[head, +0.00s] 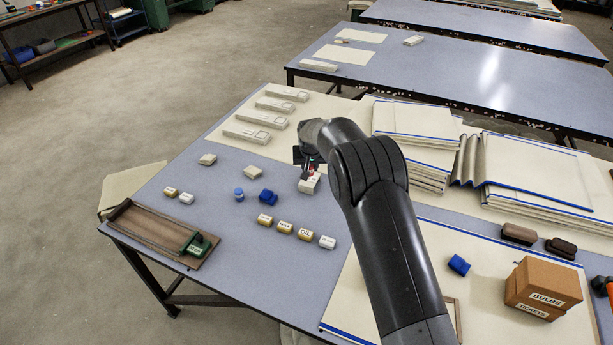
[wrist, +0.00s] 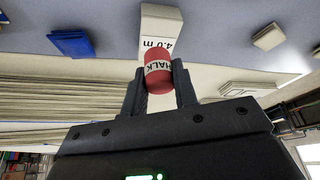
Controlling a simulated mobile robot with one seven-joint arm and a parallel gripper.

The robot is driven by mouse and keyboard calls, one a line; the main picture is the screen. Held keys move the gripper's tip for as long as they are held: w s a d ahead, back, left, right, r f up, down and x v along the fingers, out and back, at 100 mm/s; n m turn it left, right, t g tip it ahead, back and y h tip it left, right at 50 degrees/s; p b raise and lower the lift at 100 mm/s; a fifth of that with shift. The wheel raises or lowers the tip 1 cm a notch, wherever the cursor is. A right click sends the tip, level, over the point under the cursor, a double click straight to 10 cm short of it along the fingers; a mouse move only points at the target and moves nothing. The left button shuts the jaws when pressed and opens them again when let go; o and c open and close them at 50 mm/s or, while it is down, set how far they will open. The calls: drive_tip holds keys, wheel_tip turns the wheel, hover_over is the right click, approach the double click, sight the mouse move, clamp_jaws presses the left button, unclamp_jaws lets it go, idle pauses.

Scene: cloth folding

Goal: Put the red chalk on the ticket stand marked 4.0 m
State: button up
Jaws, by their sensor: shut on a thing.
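My gripper (wrist: 160,85) is shut on the red chalk (wrist: 158,72), a short red cylinder with a white label reading CHALK. The white ticket stand (wrist: 163,22) marked 4.0 m is right by the chalk in the wrist view. In the head view my gripper (head: 312,170) is over the white stand (head: 309,186) on the grey-blue table. A little red shows between the fingers there. I cannot tell whether the chalk touches the stand.
Blue blocks (head: 268,197), a small blue cylinder (head: 239,194) and a row of small labelled blocks (head: 305,234) stand nearby. A brown tray (head: 150,226) lies at left. Folded cloth stacks (head: 416,121) are at right, with BULBS and TICKETS boxes (head: 548,279) nearer.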

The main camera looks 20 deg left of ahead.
sight(306, 184)
drive_tip(key=shift+a+f, duration=0.4)
drive_tip(key=shift+a, duration=0.2)
drive_tip(key=shift+f, duration=1.95)
drive_tip(key=shift+f, duration=0.15)
drive_tip(key=o, duration=1)
drive_tip(key=v, duration=1.2)
